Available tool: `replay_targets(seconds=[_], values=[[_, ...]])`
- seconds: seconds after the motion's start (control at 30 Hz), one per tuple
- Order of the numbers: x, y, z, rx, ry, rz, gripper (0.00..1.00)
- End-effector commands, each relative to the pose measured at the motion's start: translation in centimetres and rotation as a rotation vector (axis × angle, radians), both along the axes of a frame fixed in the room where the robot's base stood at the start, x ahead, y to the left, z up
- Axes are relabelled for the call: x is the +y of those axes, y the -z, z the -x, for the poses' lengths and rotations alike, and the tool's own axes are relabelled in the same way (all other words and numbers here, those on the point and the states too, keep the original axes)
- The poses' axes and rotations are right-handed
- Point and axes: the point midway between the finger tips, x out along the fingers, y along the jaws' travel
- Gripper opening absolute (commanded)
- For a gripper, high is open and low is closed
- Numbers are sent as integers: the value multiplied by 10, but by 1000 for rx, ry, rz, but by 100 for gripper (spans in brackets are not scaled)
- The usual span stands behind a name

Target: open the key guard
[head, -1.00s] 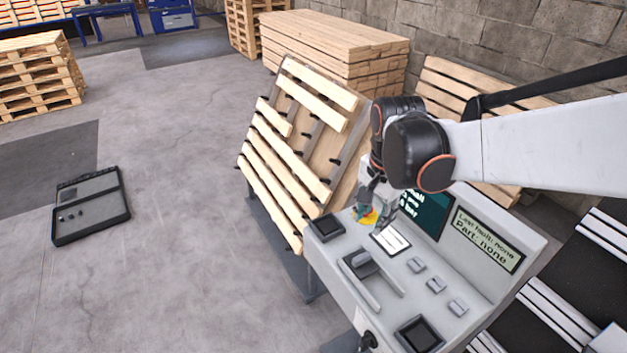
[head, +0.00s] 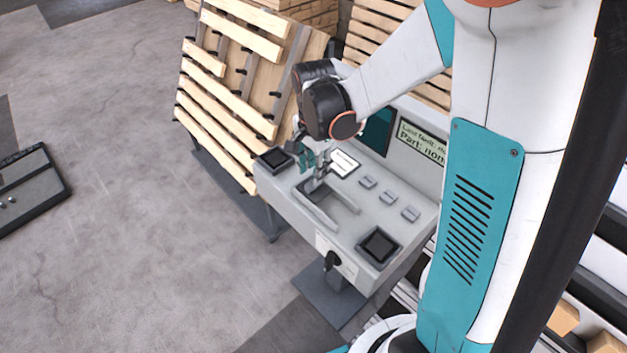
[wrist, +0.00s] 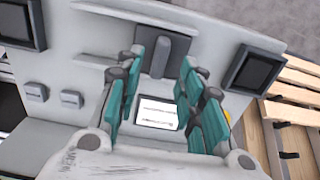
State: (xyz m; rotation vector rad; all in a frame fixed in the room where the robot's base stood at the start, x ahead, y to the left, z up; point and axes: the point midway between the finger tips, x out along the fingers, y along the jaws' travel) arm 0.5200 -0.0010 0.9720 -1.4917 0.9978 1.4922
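The grey control console (head: 290,205) has a raised grey block (head: 318,184) between two pale rails, also visible in the wrist view (wrist: 166,55). A black key-like knob (head: 332,260) is on the console's front face. I cannot tell for sure which part is the key guard. My gripper (head: 308,165) is just above and behind the block. In the wrist view, its teal fingers (wrist: 163,68) are spread apart, one on each side of the block, with nothing visibly held. Contact with the block cannot be told.
Two dark square panels (head: 275,160) (head: 378,247) sit at the console's ends. Small grey switches (head: 388,197) and a white label (head: 344,163) lie nearby. A slatted pallet on a tilted stand (head: 225,95) is behind left. The floor at left is mostly clear.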

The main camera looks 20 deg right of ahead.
Motion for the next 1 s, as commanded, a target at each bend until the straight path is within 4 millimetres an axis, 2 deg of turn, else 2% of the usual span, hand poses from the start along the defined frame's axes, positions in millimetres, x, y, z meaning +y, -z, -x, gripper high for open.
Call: replay_targets(seconds=[0.03,0.1,0.23,0.63,0.67,0.8,1.0], values=[[0,12,0,0,0,0,35],[0,21,0,0,0,0,35],[0,34,0,0,0,0,35],[0,40,0,0,-1,0,35],[0,40,0,0,-1,0,33],[0,40,0,0,-1,0,1],[0,40,1,0,0,0,0]])
